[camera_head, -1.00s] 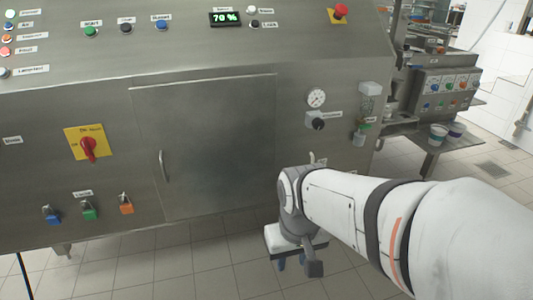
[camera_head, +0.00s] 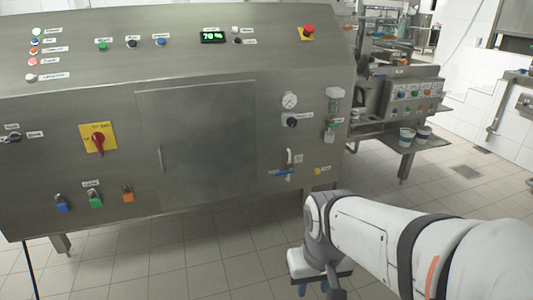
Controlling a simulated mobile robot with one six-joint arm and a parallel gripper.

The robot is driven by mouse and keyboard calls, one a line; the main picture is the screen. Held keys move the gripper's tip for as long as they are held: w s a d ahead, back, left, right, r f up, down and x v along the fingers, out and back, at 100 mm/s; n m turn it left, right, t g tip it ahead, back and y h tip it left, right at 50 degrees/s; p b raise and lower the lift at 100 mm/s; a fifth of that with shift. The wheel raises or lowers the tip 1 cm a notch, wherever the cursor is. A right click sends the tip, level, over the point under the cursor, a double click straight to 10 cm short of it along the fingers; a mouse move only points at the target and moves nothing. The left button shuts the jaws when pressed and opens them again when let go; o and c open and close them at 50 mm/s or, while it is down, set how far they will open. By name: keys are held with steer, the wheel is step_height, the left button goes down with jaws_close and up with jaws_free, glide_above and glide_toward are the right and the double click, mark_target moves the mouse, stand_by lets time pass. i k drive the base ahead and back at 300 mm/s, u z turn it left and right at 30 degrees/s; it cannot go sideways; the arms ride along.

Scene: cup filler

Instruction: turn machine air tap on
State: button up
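A small tap with a blue lever (camera_head: 283,172) and a white upright pipe (camera_head: 289,157) sits low on the right part of the steel machine's front. The blue lever lies roughly level, across the pipe. Its label is too small to read, so I cannot tell for certain that it is the air tap. My gripper (camera_head: 314,287) hangs below and to the right of the tap, apart from it, pointing down. Its two blue fingers look spread with nothing between them. My white wrist partly hides it.
A pressure gauge (camera_head: 289,100) and a black knob (camera_head: 292,122) sit above the tap. A clear filter unit (camera_head: 332,113) is to their right. A red rotary switch (camera_head: 98,139) is at left. A side shelf holds cups (camera_head: 407,137). Tiled floor lies open in front.

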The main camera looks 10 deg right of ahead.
mark_target(291, 171)
steer(key=z, duration=0.1)
steer(key=i, duration=1.65)
steer(key=u, duration=0.25)
steer(key=k, duration=0.65)
steer(key=z, duration=0.3)
steer(key=i, duration=0.5)
